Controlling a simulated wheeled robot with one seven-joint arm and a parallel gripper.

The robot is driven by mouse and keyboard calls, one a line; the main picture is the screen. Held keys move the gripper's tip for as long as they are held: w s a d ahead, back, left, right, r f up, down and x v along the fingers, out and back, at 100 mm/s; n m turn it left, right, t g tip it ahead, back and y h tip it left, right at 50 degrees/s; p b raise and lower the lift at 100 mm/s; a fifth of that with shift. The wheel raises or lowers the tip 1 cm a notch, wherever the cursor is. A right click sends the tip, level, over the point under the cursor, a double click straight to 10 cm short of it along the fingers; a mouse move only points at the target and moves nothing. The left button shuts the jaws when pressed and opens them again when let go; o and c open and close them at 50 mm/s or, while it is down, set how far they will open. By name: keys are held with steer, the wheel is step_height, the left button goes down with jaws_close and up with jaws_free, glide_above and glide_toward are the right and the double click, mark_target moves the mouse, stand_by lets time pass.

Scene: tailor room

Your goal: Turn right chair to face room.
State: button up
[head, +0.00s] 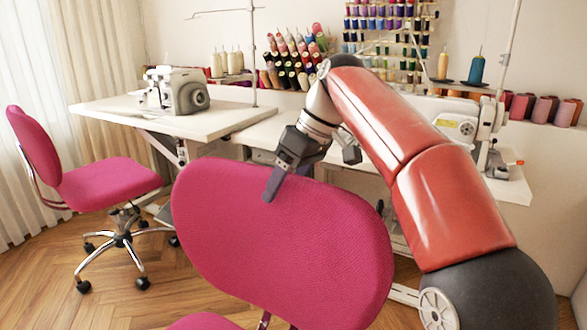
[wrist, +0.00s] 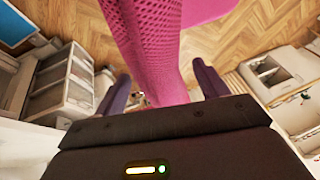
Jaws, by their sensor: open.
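The right chair has a large pink backrest (head: 285,245), which stands upright in the middle foreground of the head view. A small part of its pink seat (head: 203,322) shows at the bottom edge; its base is out of view. My gripper (head: 277,178) is at the top edge of the backrest, with one dark finger on the near side. In the wrist view the pink mesh backrest (wrist: 155,50) lies between the two spread fingers of my gripper (wrist: 162,88). The gripper is open around the edge; I cannot tell whether either finger touches it.
Another pink chair (head: 108,184) on casters stands at the left by the curtain. A white sewing table (head: 215,122) with a machine (head: 178,91) is behind. A second machine (head: 465,120) stands at the right. Wooden floor (head: 60,270) is open at lower left.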

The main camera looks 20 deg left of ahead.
steer(key=shift+v, duration=2.75)
